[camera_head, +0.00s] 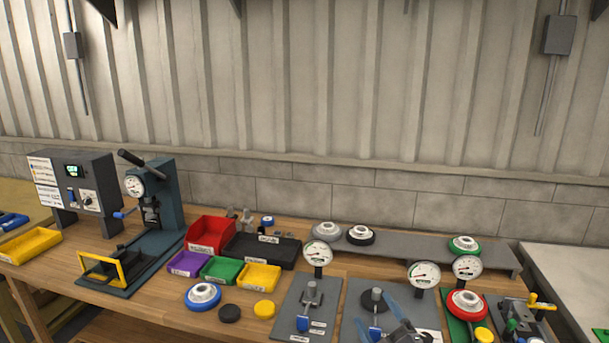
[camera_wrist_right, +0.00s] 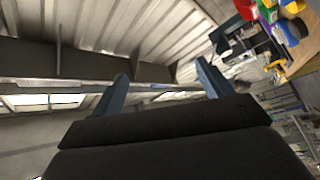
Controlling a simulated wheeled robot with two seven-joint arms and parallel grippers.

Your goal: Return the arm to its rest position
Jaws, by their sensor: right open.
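My right gripper (camera_head: 373,309) shows at the bottom edge of the head view, over the front of the workbench and in front of a grey plate with a dark disc. Its two blue fingers are spread apart with nothing between them. In the right wrist view the open gripper (camera_wrist_right: 162,72) points away from the bench, with the wall and ceiling behind its fingers. Most of my right arm is outside the head view. My left gripper is not in view.
The wooden bench (camera_head: 150,309) carries gauges, a grey shelf (camera_head: 405,251), a press (camera_head: 165,200) and coloured bins, including a red one (camera_head: 209,234). A red-ringed part (camera_head: 467,303) and a green fixture stand right of my gripper. Space above the bench is clear.

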